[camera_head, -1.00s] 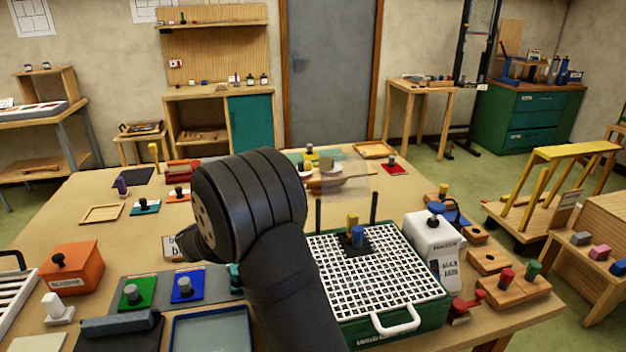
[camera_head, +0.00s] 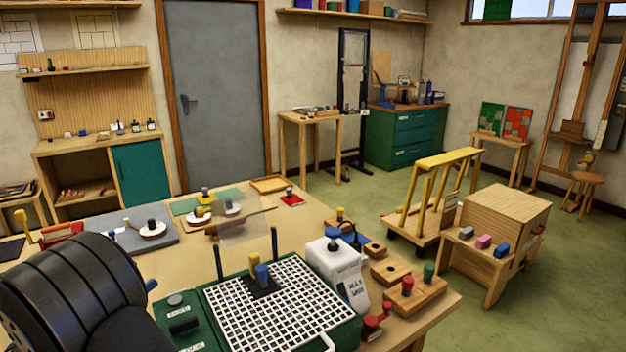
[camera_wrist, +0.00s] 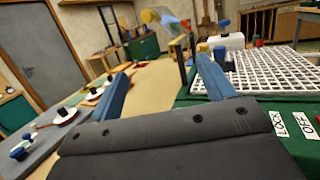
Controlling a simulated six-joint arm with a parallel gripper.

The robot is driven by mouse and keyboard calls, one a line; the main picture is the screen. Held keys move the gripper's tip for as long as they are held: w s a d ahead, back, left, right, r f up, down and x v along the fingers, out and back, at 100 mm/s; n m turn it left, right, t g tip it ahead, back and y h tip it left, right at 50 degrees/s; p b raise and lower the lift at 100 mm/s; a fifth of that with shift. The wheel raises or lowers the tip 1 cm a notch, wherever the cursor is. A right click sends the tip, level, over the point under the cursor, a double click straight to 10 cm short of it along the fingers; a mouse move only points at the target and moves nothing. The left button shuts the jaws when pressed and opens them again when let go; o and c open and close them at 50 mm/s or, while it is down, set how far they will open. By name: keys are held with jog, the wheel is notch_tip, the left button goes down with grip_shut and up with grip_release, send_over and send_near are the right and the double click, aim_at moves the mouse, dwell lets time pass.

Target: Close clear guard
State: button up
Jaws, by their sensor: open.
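The clear guard (camera_head: 238,228) is a see-through panel. In the wrist view the guard (camera_wrist: 172,25) shows faintly near the top, beyond my fingertips. My gripper (camera_wrist: 162,68) has two blue fingers spread wide apart with nothing between them. It is left of the grid and apart from the guard. In the head view my dark arm hides most of the gripper.
A grey board with round pieces (camera_head: 150,229) lies behind my arm.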

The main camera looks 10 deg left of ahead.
jog(key=shift+w, duration=0.1)
jog(key=c, duration=0.7)
jog(key=w+m, duration=0.1)
jog(key=w+r+m+g, duration=0.1)
jog(key=m, duration=0.1)
jog(key=w+a+r+m+y, duration=0.1)
jog(key=w, duration=0.1)
jog(key=shift+m, duration=0.4)
grip_shut()
jog(key=w+a+r+m+g+y, duration=0.2)
jog(key=w+r+m, duration=0.2)
jog(key=w+m, duration=0.35)
jog(key=w+d, duration=0.6)
jog(key=shift+d+r+m, duration=0.15)
jog(key=shift+d+m, duration=0.1)
jog(key=shift+m, duration=0.2)
